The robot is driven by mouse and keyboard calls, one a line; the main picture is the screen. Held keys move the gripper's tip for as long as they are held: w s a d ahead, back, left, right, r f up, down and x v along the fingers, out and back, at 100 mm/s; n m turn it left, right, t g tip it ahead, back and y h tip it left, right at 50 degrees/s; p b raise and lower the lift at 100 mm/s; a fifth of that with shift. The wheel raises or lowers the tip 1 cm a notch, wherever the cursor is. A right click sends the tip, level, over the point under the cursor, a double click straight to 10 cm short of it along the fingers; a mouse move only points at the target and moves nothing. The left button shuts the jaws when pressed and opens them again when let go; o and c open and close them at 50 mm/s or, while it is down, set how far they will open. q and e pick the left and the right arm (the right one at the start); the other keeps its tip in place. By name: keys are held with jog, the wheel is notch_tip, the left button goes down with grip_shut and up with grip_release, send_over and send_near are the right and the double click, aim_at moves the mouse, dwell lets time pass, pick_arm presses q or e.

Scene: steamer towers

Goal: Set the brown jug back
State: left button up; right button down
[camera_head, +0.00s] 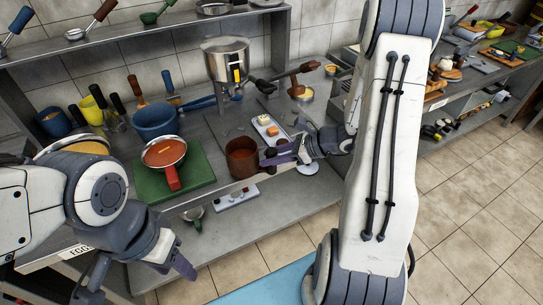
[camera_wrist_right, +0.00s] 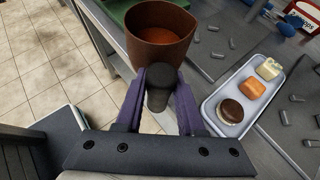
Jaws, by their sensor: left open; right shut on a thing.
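The brown jug (camera_head: 240,160) is upright by the front edge of the counter, with reddish-orange contents; it also shows in the right wrist view (camera_wrist_right: 157,45). My right gripper (camera_head: 271,156) is shut on the jug's dark handle, and its purple fingers (camera_wrist_right: 160,103) are on both sides of the handle. I cannot tell whether the jug's base touches the counter. My left gripper (camera_head: 182,262) is open and empty, low in front of the counter and well apart from the jug.
A red-handled pan (camera_head: 164,153) of orange sauce is on a green board (camera_head: 203,168) left of the jug. A white tray (camera_head: 262,121) with small foods lies just behind, right. A blue pot (camera_head: 155,119) and a steel pot (camera_head: 226,60) stand further back. Small grey pieces dot the counter.

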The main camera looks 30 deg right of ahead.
jog(key=shift+f+b, duration=0.45)
jog(key=shift+c, duration=2.2)
grip_release()
jog(key=shift+f, duration=0.1)
jog(key=v, duration=1)
jog(key=shift+s+d, duration=0.15)
jog(key=shift+s, duration=0.05)
